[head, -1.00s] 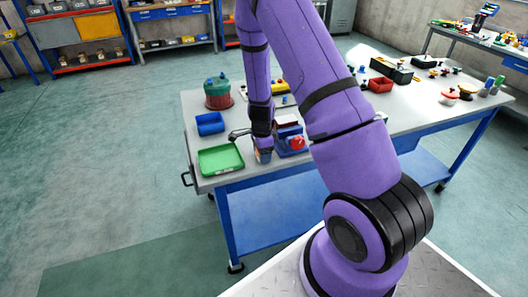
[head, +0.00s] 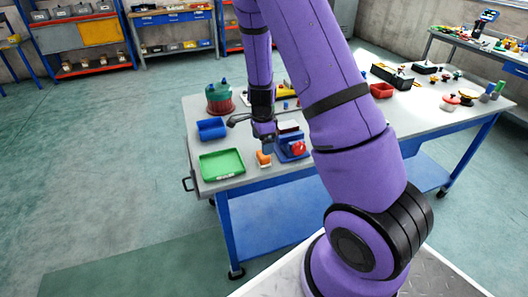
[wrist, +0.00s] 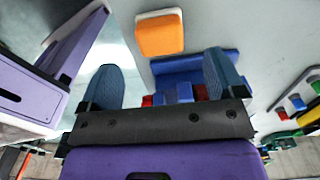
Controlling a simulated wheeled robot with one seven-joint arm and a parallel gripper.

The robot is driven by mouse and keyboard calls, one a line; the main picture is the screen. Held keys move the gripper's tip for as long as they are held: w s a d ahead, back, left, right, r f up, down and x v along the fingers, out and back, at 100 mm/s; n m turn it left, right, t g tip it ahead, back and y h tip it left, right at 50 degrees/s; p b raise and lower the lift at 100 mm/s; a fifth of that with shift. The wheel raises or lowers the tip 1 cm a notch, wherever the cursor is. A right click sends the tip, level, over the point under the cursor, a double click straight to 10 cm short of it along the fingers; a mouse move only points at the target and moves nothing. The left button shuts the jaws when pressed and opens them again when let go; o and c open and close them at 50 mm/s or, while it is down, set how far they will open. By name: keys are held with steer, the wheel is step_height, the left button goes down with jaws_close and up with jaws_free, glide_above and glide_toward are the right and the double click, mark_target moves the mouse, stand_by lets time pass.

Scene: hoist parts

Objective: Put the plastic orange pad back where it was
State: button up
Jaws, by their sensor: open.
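The orange pad (head: 264,158) lies on the grey table, right of the green tray and just left of the blue fixture (head: 290,152) with a red knob. In the wrist view the orange pad (wrist: 160,34) shows a pale layer along its edges and stands beside the blue fixture (wrist: 195,68). My gripper (head: 266,140) is a little above the pad and fixture, not touching the pad. In the wrist view its two blue fingers (wrist: 164,80) are spread wide with nothing held. The fixture is partly hidden behind the fingers.
The green tray (head: 222,164) and a blue bin (head: 211,129) stand at the table's left end, with a green-and-red round container (head: 219,97) behind. A red bin (head: 382,90) is farther right. The table's front edge is close to the pad.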

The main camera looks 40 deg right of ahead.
step_height(320, 180, up, 4)
steer(key=shift+r, duration=0.1)
steer(key=s+a+r+n+t+y, duration=0.1)
steer(key=s+a+r+n, duration=0.2)
steer(key=r, duration=0.4)
steer(key=s+a+r+n+t, duration=0.1)
steer(key=s+a+r+n, duration=0.15)
steer(key=r, duration=0.35)
steer(key=s+a+r+n+y, duration=0.1)
steer(key=s+a+r+n, duration=0.2)
steer(key=r, duration=0.4)
steer(key=s+a+r+n+t+h, duration=0.1)
steer(key=s+a+r+n, duration=0.1)
steer(key=s+r+n, duration=0.3)
steer(key=s+a+r+n+t+h, duration=0.1)
steer(key=s+r+n, duration=0.5)
steer(key=s, duration=0.7)
steer(key=shift+a+n+t, duration=0.6)
steer(key=shift+a+n, duration=0.15)
steer(key=shift+n, duration=0.1)
steer(key=shift+r, duration=0.1)
